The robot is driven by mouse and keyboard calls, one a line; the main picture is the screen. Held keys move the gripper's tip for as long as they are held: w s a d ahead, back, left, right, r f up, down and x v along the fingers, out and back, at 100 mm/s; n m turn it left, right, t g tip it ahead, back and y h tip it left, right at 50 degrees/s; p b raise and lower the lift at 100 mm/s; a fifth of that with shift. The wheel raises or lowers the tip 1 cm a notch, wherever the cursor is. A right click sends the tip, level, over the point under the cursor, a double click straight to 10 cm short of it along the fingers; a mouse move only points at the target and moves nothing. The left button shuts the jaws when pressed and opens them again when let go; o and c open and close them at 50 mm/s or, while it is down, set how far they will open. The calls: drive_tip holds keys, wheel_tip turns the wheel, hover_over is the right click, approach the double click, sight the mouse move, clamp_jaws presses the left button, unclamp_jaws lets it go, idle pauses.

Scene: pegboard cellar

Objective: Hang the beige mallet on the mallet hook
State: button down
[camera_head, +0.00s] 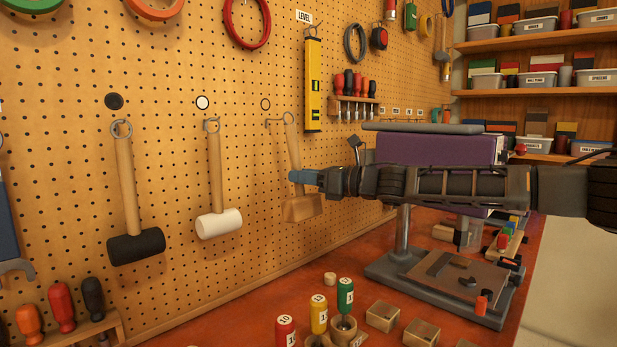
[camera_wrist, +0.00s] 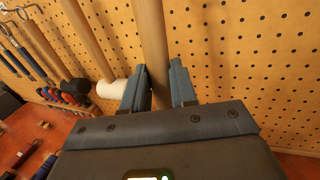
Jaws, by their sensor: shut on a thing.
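The beige mallet (camera_head: 302,207) hangs head down in front of the pegboard, its handle tilted slightly. My gripper (camera_head: 300,177) is shut on its handle just above the head. In the wrist view the handle (camera_wrist: 152,40) stands between the two fingers of my gripper (camera_wrist: 158,85); the head is hidden there. The mallet hook (camera_head: 274,122) juts from the board under a beige ring-shaped marker (camera_head: 265,104). The ring (camera_head: 288,118) at the handle's top is at the hook's outer tip; I cannot tell whether it is around the hook or beside it.
A white mallet (camera_head: 219,223) and a black mallet (camera_head: 136,246) hang on hooks to the left. A yellow level (camera_head: 313,85) hangs to the upper right. A purple box-like thing (camera_head: 435,150) stands behind my arm. Labelled screwdrivers and blocks occupy the red bench (camera_head: 225,325).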

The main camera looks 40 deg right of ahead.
drive_tip(key=shift+w+a, duration=0.1)
drive_tip(key=shift+w, duration=1.3)
drive_tip(key=shift+w+f+b, duration=0.45)
drive_tip(key=shift+w+b, duration=0.2)
drive_tip(key=shift+b, duration=0.05)
drive_tip(key=shift+w, duration=0.1)
drive_tip(key=c, duration=0.8)
unclamp_jaws()
drive_tip(key=shift+f, duration=0.1)
drive_tip(key=b+v, duration=0.2)
drive_tip(key=v, duration=0.6)
